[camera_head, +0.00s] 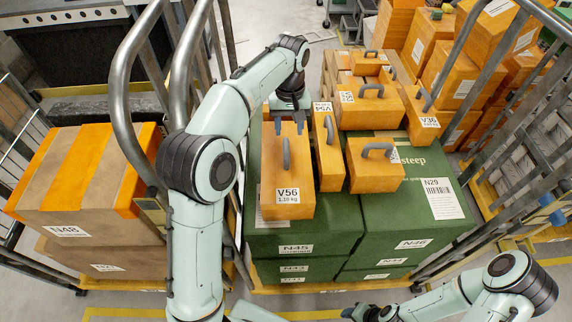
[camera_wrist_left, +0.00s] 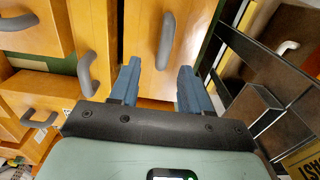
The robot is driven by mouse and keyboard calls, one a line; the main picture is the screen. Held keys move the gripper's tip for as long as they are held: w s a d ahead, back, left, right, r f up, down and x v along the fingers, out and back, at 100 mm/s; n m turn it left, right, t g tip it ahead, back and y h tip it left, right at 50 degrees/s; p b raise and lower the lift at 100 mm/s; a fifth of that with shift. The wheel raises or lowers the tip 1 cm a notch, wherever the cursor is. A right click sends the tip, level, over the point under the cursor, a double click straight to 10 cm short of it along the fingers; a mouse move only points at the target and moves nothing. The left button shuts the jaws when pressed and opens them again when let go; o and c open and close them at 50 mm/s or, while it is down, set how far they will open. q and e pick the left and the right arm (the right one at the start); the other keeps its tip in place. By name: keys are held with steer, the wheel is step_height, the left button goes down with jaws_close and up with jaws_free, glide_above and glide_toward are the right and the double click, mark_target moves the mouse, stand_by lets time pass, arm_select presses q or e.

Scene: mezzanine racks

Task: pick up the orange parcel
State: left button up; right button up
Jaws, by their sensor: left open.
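Several orange parcels with grey handles sit on green boxes in the head view. The one labelled V56 (camera_head: 300,183) is at the front left; its handle (camera_head: 286,155) stands up from its top. My left gripper (camera_head: 289,128) is open and empty above the far end of that parcel. In the left wrist view the open fingers (camera_wrist_left: 158,80) point at an orange parcel (camera_wrist_left: 140,35), with its grey handle (camera_wrist_left: 166,42) just beyond and roughly between the fingertips, not gripped. My right gripper (camera_head: 360,313) is partly visible at the bottom edge; its jaws are unclear.
Green boxes (camera_head: 303,220) fill the cart beneath the parcels. Other orange parcels (camera_head: 375,165) stand close on the right. Metal cart rails (camera_head: 185,75) rise on the left and others on the right. Brown boxes (camera_head: 75,190) stand left of the cart.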

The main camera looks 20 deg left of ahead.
mark_target(286, 145)
arm_select(q)
step_height(286, 145, down, 4)
steer(key=shift+w+r, duration=0.1)
steer(key=shift+r, duration=0.1)
steer(key=f, duration=0.4)
steer(key=shift+s+a+f, duration=0.3)
steer(key=shift+a+f, duration=0.05)
steer(key=shift+f, duration=0.35)
jaws_close()
steer(key=shift+w+r, duration=0.1)
steer(key=shift+r, duration=0.05)
stand_by(0.6)
